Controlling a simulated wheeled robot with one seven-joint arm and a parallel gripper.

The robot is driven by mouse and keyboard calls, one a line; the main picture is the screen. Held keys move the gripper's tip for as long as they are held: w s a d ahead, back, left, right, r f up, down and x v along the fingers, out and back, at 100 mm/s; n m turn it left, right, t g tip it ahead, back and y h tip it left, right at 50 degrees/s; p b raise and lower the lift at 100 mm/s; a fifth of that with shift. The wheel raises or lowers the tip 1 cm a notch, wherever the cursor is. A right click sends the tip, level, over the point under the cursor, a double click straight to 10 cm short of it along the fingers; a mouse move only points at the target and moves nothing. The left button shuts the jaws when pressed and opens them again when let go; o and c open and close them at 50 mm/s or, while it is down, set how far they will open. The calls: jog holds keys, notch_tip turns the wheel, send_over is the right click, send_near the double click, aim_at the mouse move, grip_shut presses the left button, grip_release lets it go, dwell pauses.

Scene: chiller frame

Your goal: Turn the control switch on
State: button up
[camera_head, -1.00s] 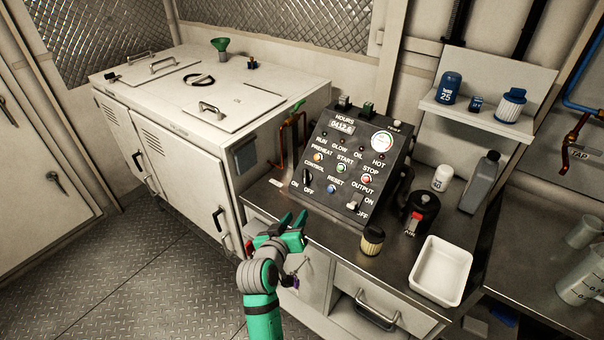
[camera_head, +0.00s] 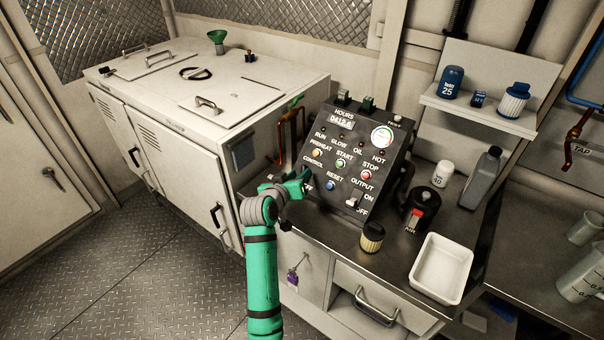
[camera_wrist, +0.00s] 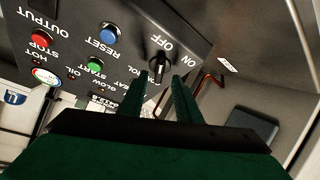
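The control panel (camera_head: 345,160) is a dark sloped box with labelled buttons and switches. The control switch (camera_wrist: 158,65) is a black knob on its face, between the ON and OFF labels, with the panel upside down in the wrist view. Which label it points to I cannot tell surely. My gripper (camera_head: 302,182) is at the panel's lower left, hiding the switch in the head view. In the wrist view my gripper (camera_wrist: 158,82) is open, its two green fingers apart on either side of the knob, with no clear contact.
The blue reset button (camera_wrist: 109,33) and the green start button (camera_wrist: 96,64) lie near the switch. Copper pipes (camera_head: 291,135) rise left of the panel. A small jar (camera_head: 372,237), a black canister (camera_head: 420,209) and a white tray (camera_head: 441,268) stand on the right.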

jog(key=shift+x, duration=1.1)
jog(key=shift+d, duration=0.1)
grip_shut()
